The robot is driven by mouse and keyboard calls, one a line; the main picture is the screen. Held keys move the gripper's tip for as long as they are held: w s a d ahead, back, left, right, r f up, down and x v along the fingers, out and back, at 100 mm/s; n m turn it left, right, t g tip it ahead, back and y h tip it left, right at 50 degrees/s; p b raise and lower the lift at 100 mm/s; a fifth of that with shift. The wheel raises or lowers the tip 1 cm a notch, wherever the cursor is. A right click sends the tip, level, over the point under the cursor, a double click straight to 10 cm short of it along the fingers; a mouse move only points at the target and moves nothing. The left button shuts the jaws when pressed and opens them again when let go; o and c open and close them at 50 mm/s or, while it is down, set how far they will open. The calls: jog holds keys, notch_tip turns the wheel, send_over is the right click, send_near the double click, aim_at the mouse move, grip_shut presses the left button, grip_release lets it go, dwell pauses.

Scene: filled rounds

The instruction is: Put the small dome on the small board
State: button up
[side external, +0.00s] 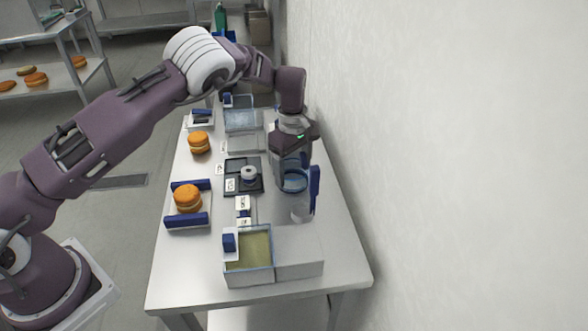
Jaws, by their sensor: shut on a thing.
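My gripper (293,168) points down over the right side of the table, near the wall. It is shut on a clear, blue-rimmed round piece (295,184), which looks like the small dome; its outline is partly hidden by the fingers. A pale, see-through round shape (301,209) shows just below it, and I cannot tell if it is part of the same piece. A dark square board (256,189) lies to the left of the gripper, with a small white and grey round item on it and a label at its left. I cannot tell whether this is the small board.
An orange filled round (187,198) sits between two blue bars at the left; another (199,142) stands behind. A blue upright bar (314,188) is close to the gripper's right. A blue-rimmed bin (249,277) stands in front, a greyish bin (240,120) behind. The front-left tabletop is clear.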

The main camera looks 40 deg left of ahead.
notch_tip(320, 180, up, 9)
jog(key=shift+f, duration=0.15)
jog(key=s+a+r+n, duration=0.1)
jog(key=s+a+r, duration=0.2)
jog(key=a+r, duration=0.15)
notch_tip(320, 180, up, 2)
jog(key=n, duration=0.5)
send_over(185, 193)
jog(key=shift+w+f, duration=0.15)
jog(key=shift+f, duration=0.2)
notch_tip(185, 193, down, 13)
jog(key=shift+f, duration=0.2)
dwell(0.5)
